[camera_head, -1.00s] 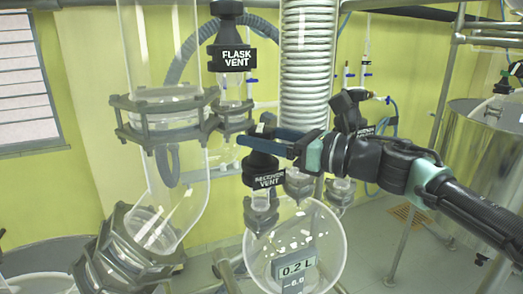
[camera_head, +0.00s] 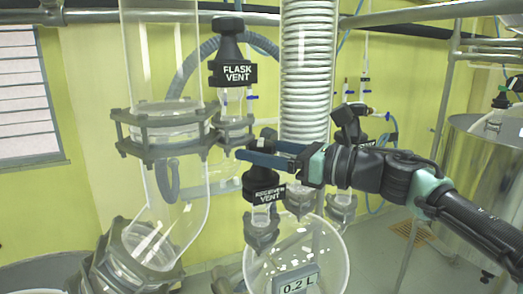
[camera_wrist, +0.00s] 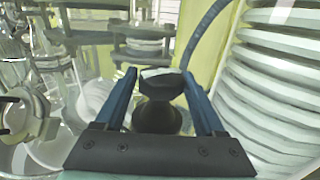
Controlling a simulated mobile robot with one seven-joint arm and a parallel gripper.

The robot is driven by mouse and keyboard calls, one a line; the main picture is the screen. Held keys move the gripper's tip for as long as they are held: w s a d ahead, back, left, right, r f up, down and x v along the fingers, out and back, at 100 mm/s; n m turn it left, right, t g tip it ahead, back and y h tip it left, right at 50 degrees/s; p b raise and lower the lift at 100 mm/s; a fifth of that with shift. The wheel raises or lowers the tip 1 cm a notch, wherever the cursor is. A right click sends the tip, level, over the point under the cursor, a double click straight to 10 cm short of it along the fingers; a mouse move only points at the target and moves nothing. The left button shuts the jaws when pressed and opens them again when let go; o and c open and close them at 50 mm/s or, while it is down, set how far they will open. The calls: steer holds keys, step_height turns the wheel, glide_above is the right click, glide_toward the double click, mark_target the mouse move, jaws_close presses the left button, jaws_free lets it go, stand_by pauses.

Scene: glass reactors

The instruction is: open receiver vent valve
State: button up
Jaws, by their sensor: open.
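The receiver vent valve (camera_head: 264,195) is a black-capped valve with a white-lettered label, on a glass neck above the round receiver vessel (camera_head: 335,262). My gripper (camera_head: 254,147) has blue fingers and is level with the valve's top, which it partly hides in the head view. In the wrist view the black valve knob (camera_wrist: 160,85) lies between the two spread fingers of my gripper (camera_wrist: 159,75). Gaps show beside the knob, so the fingers look open around it; contact cannot be told. How far the valve is turned cannot be told.
The flask vent valve (camera_head: 231,72) stands just above and left of my gripper. The coiled condenser (camera_head: 305,75) is close behind it. A large glass column (camera_head: 165,60) stands on the left. A steel vessel (camera_head: 485,165) is at the right.

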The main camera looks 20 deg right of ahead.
steer(key=shift+r+m+t+h+p, duration=0.15)
steer(key=shift+m+t+h+p, duration=0.2)
steer(key=shift+p, duration=0.3)
steer(key=shift+r+m+t+h+p, duration=0.1)
steer(key=shift+m+t+h+p, duration=0.35)
steer(key=shift+p, duration=0.7)
steer(key=m+t+h+p, duration=0.1)
steer(key=m+h+p, duration=0.1)
steer(key=h+p, duration=0.1)
steer(key=shift+s, duration=0.1)
steer(key=shift+a+f+m+t+h+p, duration=0.15)
steer(key=shift+m+t+h+p, duration=0.45)
steer(key=shift+m+h+p, duration=1.05)
steer(key=shift+h+b, duration=0.45)
steer(key=shift+h, duration=0.4)
steer(key=shift+m+h+p, duration=0.95)
steer(key=shift+h+p, duration=0.2)
steer(key=shift+h, duration=0.55)
